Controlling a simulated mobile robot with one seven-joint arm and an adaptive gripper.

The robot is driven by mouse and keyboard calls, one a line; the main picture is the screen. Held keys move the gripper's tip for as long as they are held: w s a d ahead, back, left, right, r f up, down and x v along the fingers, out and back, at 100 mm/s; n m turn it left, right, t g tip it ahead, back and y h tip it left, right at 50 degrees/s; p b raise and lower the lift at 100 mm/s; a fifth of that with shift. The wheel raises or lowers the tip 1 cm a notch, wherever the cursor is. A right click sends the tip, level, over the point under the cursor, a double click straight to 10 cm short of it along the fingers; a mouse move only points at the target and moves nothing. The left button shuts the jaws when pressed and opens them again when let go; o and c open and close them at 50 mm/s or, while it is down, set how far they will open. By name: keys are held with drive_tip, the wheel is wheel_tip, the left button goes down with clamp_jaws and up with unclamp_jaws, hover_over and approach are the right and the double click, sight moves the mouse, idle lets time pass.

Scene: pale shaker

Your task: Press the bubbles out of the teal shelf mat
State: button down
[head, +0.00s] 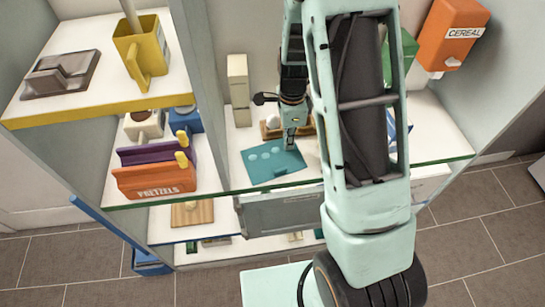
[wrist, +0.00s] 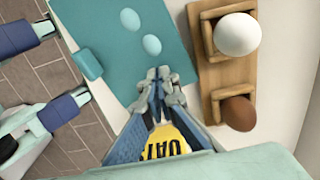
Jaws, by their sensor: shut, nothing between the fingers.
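The teal shelf mat (head: 262,175) lies on the white middle shelf, near its front glass edge. Two pale bubbles (wrist: 152,45) show in the wrist view, where the mat (wrist: 95,22) fills the upper left. A small teal block (wrist: 87,65) sits at the mat's edge. My gripper (head: 290,147) is shut and empty, pointing down over the mat's back right part, right of the bubbles. Its fingertips (wrist: 158,74) are just below the nearer bubble in the wrist view; contact is unclear.
A wooden holder (wrist: 228,75) with a white ball (wrist: 237,34) and a brown ball (wrist: 238,113) stands close right of the mat. A cream tower-like object (head: 238,88) stands behind. Pretzels box (head: 155,181) is left; a yellow labelled thing (wrist: 166,141) shows behind my fingers.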

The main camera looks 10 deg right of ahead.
sight(276, 150)
wheel_tip(276, 150, up, 2)
drive_tip(key=shift+r+p, duration=0.1)
drive_tip(key=shift+p, duration=0.4)
drive_tip(key=shift+w, duration=0.1)
drive_tip(key=shift+a+r+p, duration=0.1)
drive_tip(key=shift+a+p, duration=0.35)
drive_tip(key=shift+a, duration=1.45)
drive_tip(key=shift+f, duration=0.2)
drive_tip(key=shift+f+b, duration=1.1)
drive_tip(key=shift+f, duration=0.25)
drive_tip(key=shift+f+p, duration=0.1)
drive_tip(key=shift+p, duration=0.3)
